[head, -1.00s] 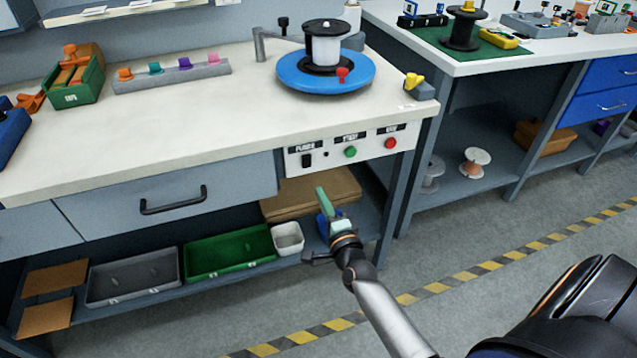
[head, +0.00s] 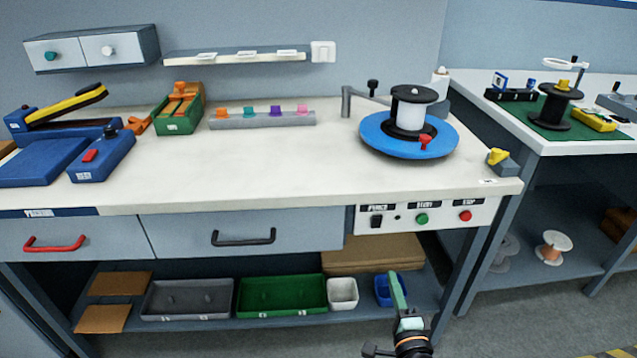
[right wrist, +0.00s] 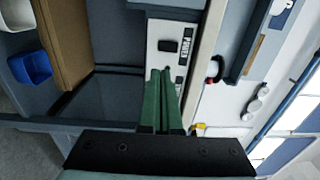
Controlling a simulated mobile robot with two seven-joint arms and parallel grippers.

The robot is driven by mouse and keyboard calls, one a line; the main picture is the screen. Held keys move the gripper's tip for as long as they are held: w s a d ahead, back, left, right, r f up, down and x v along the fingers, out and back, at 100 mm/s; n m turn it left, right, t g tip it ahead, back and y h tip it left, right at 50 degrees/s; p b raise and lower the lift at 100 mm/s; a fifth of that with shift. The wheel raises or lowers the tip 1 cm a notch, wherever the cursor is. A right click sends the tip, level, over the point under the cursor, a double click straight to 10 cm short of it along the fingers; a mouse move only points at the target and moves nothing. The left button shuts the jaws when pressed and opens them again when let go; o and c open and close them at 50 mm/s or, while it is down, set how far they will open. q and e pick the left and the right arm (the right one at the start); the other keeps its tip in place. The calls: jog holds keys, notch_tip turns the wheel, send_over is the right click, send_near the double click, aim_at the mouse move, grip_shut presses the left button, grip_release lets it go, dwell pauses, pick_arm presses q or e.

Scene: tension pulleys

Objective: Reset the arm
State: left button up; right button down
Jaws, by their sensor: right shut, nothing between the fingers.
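My right gripper (head: 394,276) shows at the bottom of the head view, in front of the bench and below the control panel (head: 428,217). Its green fingers are closed together with nothing between them. In the right wrist view the shut fingers (right wrist: 165,72) overlap the panel with its black power switch (right wrist: 168,46). On the bench a grey metal arm (head: 368,98) on a post reaches toward a black-and-white spool (head: 414,112), which stands on a blue disc (head: 376,138) with a red knob (head: 425,141). My left gripper is not in view.
The bench top (head: 260,165) is clear at the front middle. A green bin (head: 180,122), a grey rack of coloured pegs (head: 262,122) and a blue lever tool (head: 45,160) stand on it. Trays (head: 283,295) lie on the shelf below. A second bench (head: 590,147) stands right.

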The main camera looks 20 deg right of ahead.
jog(key=s+a+f+n+g+y, duration=0.45)
jog(key=s+a+n, duration=0.3)
jog(key=n, duration=0.35)
jog(key=s+a+f+n+g+y, duration=0.35)
jog(key=s+a+f+n, duration=0.3)
jog(key=a+n, duration=0.35)
pick_arm(q)
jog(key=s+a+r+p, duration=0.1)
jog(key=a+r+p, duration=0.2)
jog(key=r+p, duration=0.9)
jog(key=p, duration=0.4)
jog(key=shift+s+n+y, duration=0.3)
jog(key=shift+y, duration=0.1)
pick_arm(e)
jog(key=s+d+r, duration=0.1)
jog(key=s+r, duration=0.1)
jog(key=r, duration=0.4)
jog(key=s+d+r+n+h, duration=0.1)
jog(key=s+d+r, duration=0.1)
jog(key=r, duration=0.4)
jog(key=shift+d+n+g, duration=0.3)
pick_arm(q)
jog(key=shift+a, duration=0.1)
pick_arm(e)
jog(key=shift+s, duration=0.1)
